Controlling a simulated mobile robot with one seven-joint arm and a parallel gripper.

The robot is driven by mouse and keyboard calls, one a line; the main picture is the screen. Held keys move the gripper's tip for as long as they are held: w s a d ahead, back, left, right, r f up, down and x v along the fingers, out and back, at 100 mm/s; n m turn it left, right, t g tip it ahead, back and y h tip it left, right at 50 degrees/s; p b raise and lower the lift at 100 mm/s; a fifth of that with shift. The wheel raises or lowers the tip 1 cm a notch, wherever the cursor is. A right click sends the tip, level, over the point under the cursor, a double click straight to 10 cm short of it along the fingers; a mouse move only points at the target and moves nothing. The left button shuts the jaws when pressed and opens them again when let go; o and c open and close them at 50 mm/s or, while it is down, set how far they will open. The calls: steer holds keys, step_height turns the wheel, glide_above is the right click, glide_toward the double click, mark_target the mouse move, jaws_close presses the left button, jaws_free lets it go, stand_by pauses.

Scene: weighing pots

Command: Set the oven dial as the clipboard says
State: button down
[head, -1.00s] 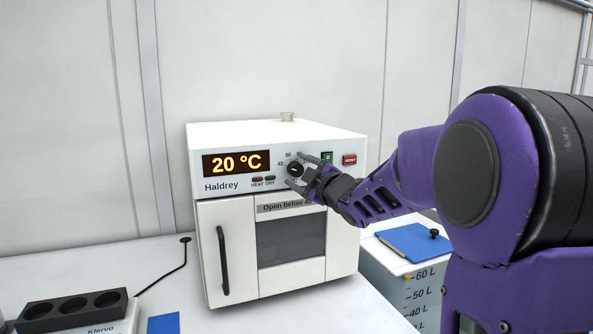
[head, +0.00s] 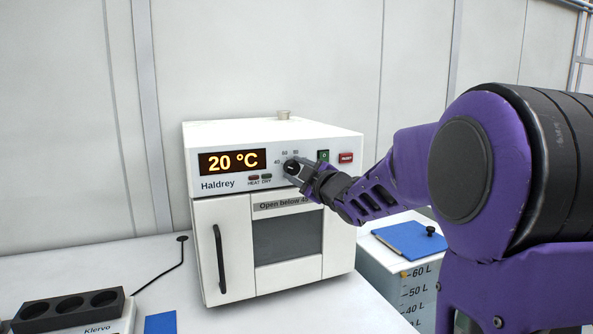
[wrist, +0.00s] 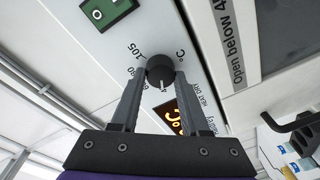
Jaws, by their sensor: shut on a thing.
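The white oven (head: 212,225) stands on the bench, and its display (head: 232,161) reads 20 °C. Its black round dial (head: 291,167) is on the front panel, right of the display. My gripper (head: 299,171) is shut on the dial. In the wrist view the two fingers (wrist: 158,84) flank the dial (wrist: 160,68), one on each side. A pale pointer line shows on the dial there, but the number it points at is partly hidden by the fingers. The clipboard with the setting is not clearly identifiable in these frames.
A green switch (head: 323,156) and a red button (head: 346,158) sit right of the dial. The oven door has a black handle (head: 221,260). A black block with round holes (head: 68,307) is at lower left. A blue flat item (head: 410,239) lies on a container at right.

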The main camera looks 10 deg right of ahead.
steer(key=m+p, duration=0.1)
steer(key=m, duration=0.8)
steer(key=shift+t, duration=0.4)
steer(key=m, duration=0.2)
steer(key=m+p, duration=0.1)
steer(key=m, duration=0.2)
steer(key=shift+t+h, duration=0.3)
steer(key=shift+m+h, duration=0.5)
steer(key=shift+m, duration=2)
steer(key=shift+c, duration=2)
jaws_free()
steer(key=shift+d+f, duration=0.1)
